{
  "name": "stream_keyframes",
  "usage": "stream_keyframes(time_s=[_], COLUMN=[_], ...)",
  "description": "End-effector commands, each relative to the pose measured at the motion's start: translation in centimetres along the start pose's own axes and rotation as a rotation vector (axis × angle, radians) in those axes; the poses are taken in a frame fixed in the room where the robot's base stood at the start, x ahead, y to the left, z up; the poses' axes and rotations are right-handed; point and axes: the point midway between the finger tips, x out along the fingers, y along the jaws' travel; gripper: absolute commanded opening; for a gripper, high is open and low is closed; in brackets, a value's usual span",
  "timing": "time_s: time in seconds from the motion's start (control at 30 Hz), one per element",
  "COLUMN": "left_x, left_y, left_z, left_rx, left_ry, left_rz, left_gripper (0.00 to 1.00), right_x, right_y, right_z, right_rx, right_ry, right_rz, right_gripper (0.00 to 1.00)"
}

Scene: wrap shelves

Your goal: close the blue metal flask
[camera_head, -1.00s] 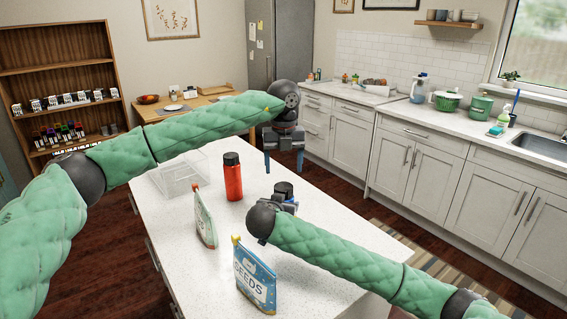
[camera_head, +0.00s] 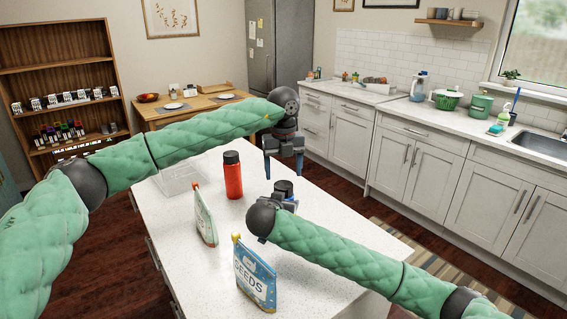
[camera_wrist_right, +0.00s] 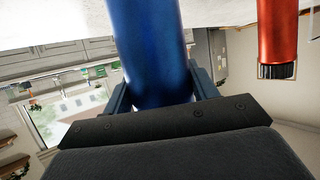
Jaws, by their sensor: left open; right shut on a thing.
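The blue metal flask (camera_wrist_right: 152,45) stands on the island. In the right wrist view its blue body is between the fingers of my right gripper (camera_wrist_right: 163,88), which is shut on it. In the head view my right gripper and wrist hide most of the flask; only its dark top (camera_head: 283,187) shows clearly. I cannot tell from here whether that top is a seated lid. My left gripper (camera_head: 283,172) hangs above the flask top with its fingers pointing down. It is open, with nothing seen between its fingers.
A red flask with a black cap (camera_head: 232,177) stands left of the blue flask. A pale packet (camera_head: 206,219) and a blue seeds packet (camera_head: 255,276) stand nearer on the island (camera_head: 195,275). A clear box (camera_head: 178,180) lies partly behind my left arm.

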Motion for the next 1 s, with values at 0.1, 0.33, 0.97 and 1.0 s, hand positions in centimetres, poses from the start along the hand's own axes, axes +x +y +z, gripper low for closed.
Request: stream_keyframes(time_s=[0.1, 0.33, 0.97, 1.0], left_x=[1.8, 4.6, 5.4, 5.4], left_y=[0.1, 0.1, 0.1, 0.1], left_z=[0.0, 0.0, 0.0, 0.0], left_rx=[0.0, -0.001, -0.001, 0.0], left_ry=[0.003, 0.001, 0.001, 0.001], left_rz=[0.002, 0.001, 0.0, 0.0], left_gripper=[0.72, 0.72, 0.27, 0.27], right_x=[0.0, 0.0, 0.0, 0.0], right_y=[0.0, 0.0, 0.0, 0.0], right_z=[0.0, 0.0, 0.0, 0.0], right_rx=[0.0, 0.0, 0.0, 0.0], right_ry=[0.0, 0.0, 0.0, 0.0], right_rz=[0.0, 0.0, 0.0, 0.0], right_gripper=[0.0, 0.0, 0.0, 0.0])
